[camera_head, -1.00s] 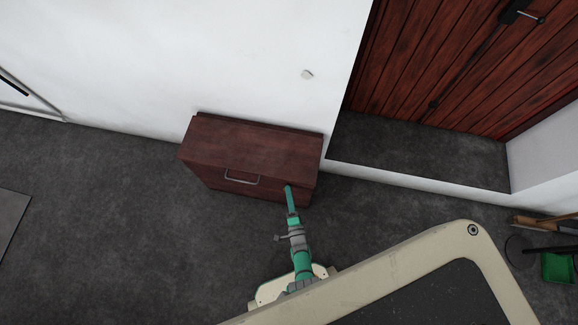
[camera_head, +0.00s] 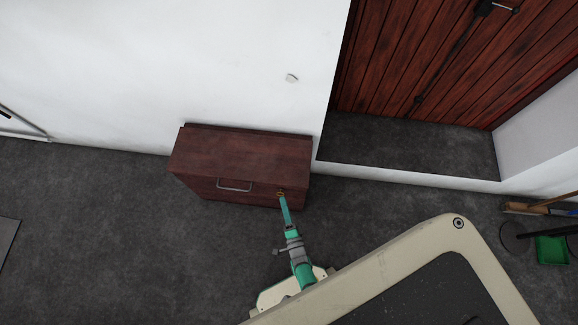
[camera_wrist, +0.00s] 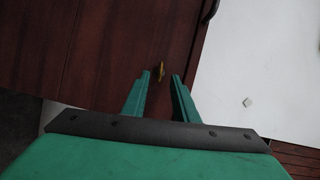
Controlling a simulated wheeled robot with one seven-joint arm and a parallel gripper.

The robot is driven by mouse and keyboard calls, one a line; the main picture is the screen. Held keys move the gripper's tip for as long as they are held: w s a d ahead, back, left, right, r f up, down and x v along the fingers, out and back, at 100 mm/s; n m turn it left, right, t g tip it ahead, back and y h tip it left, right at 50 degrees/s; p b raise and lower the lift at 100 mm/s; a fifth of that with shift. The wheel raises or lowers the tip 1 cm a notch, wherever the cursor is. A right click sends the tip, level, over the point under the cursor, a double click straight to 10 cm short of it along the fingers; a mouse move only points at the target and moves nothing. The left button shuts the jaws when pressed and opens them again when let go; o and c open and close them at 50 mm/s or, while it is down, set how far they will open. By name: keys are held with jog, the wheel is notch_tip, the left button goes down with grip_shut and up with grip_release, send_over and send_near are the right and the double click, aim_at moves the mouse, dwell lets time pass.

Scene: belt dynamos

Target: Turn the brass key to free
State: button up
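The brass key (camera_wrist: 160,72) sticks out of the front of a dark red-brown wooden cabinet (camera_head: 240,155). In the head view the key (camera_head: 281,194) is a tiny yellow spot at the right of the cabinet front, right at the tip of my gripper. My gripper (camera_wrist: 157,82) is green, with its two fingers apart. In the wrist view the key lies just beyond the fingertips, in line with the gap between them. Nothing is held. My gripper (camera_head: 283,200) shows from above in the head view.
A metal handle (camera_head: 235,187) sits on the cabinet front, left of the key. A white wall (camera_head: 240,60) stands behind the cabinet, and a plank door (camera_head: 400,60) is at the right. A green dustpan (camera_head: 551,249) lies far right.

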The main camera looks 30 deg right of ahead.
jog(key=v, duration=0.7)
jog(key=shift+s, duration=0.2)
